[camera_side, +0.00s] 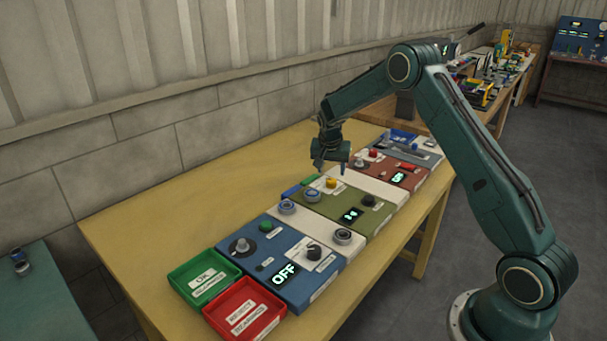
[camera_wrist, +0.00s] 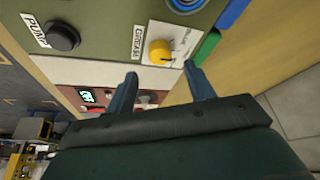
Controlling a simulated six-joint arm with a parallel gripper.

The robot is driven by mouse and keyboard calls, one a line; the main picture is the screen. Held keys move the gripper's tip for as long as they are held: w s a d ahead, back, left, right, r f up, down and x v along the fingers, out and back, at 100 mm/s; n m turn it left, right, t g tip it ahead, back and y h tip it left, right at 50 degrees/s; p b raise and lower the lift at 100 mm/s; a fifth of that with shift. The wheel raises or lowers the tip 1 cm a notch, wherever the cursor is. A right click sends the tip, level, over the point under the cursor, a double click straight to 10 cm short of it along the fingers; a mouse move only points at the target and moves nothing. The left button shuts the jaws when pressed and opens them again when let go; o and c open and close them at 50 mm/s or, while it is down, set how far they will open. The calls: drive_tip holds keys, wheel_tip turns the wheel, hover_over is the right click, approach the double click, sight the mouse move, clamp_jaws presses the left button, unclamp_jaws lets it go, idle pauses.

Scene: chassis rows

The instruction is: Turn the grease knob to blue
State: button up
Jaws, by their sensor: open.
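The yellow grease knob (camera_wrist: 160,52) sits on a white plate next to a label reading GREASE in the wrist view. A dark mark shows on its lower right side; the small lettering on the plate is too small to read. In the side view the yellow knob (camera_side: 331,183) is on the olive-green panel (camera_side: 318,204). My gripper (camera_side: 331,168) is open above the knob, apart from it. In the wrist view my gripper's (camera_wrist: 161,70) two fingers are spread, with the knob just beyond the gap between them.
A black knob labelled PUMP (camera_wrist: 62,37) is on the same panel. A blue panel reading OFF (camera_side: 285,273), a red panel (camera_side: 408,178), and green (camera_side: 205,275) and red (camera_side: 244,308) trays stand in the row.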

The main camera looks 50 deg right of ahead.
sight(331, 180)
drive_tip(key=shift+x, duration=2.7)
drive_tip(key=c, duration=1)
